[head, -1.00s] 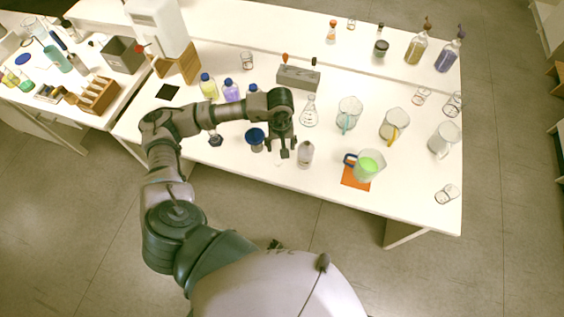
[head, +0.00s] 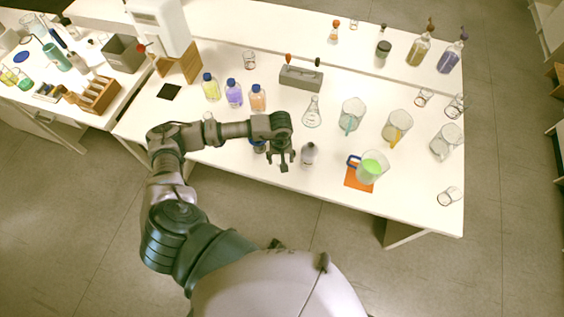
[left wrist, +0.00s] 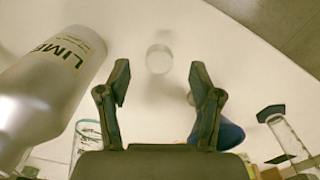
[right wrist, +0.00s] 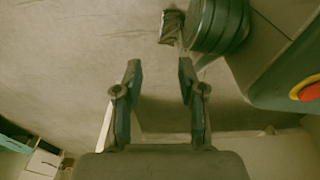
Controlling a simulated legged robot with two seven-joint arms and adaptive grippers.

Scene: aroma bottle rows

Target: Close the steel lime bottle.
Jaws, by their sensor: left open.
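The steel lime bottle (head: 309,155) stands near the table's front edge, just right of my left gripper (head: 282,160). In the left wrist view, the silver bottle (left wrist: 45,92) with its LIME label fills the left side, outside the fingers. My left gripper (left wrist: 159,82) is open and empty. A small pale round piece (left wrist: 159,59) lies on the table, seen between its fingertips; it looks like a cap, but I cannot tell surely. The bottle's mouth is not clear. My right gripper (right wrist: 160,78) is open and empty above the floor, away from the table.
Several capped bottles and an Erlenmeyer flask (head: 312,112) stand behind.

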